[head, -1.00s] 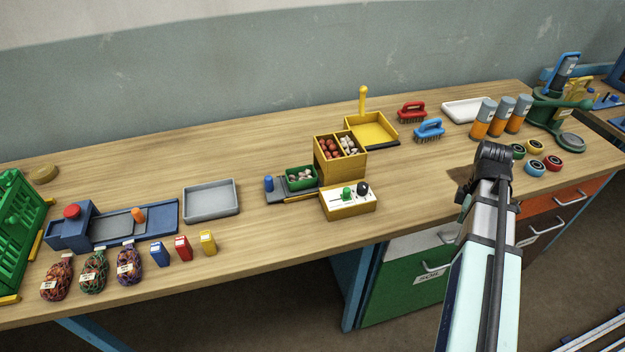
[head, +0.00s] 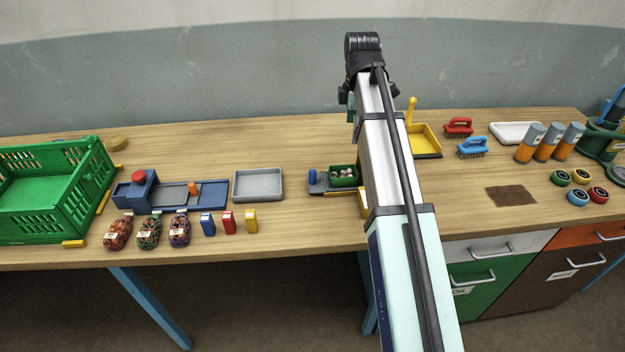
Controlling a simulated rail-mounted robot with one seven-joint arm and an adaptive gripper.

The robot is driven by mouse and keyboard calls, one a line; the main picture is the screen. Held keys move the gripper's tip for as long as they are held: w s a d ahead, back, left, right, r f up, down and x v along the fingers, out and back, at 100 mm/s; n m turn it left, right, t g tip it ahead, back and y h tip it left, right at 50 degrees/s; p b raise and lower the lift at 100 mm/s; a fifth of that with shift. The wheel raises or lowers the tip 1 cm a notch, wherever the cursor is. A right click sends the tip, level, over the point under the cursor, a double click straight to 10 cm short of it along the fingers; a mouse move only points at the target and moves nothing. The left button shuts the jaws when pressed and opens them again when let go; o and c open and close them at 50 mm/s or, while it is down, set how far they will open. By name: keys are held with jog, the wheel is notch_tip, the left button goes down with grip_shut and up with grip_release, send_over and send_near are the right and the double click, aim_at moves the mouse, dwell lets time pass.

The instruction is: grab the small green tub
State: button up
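The small green tub (head: 344,181) stands on a small dark grey platform (head: 318,189) with a blue knob, left of my arm in the head view. Pale and brownish round pieces lie in the tub. The tub's right edge is close to the outline of my arm in the picture. My arm rises from the bottom right to a black joint near the top. My gripper's fingers do not show; they are hidden by my arm or out of frame.
A grey tray (head: 258,185) lies to the left, with small blue, red and yellow packs (head: 228,222) in front. A large green crate (head: 58,192) stands far left. A yellow dustpan (head: 426,141) and brushes (head: 458,127) are right. Bare tabletop surrounds a brown patch (head: 511,196).

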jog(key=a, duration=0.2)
jog(key=p, duration=0.3)
send_near(343, 171)
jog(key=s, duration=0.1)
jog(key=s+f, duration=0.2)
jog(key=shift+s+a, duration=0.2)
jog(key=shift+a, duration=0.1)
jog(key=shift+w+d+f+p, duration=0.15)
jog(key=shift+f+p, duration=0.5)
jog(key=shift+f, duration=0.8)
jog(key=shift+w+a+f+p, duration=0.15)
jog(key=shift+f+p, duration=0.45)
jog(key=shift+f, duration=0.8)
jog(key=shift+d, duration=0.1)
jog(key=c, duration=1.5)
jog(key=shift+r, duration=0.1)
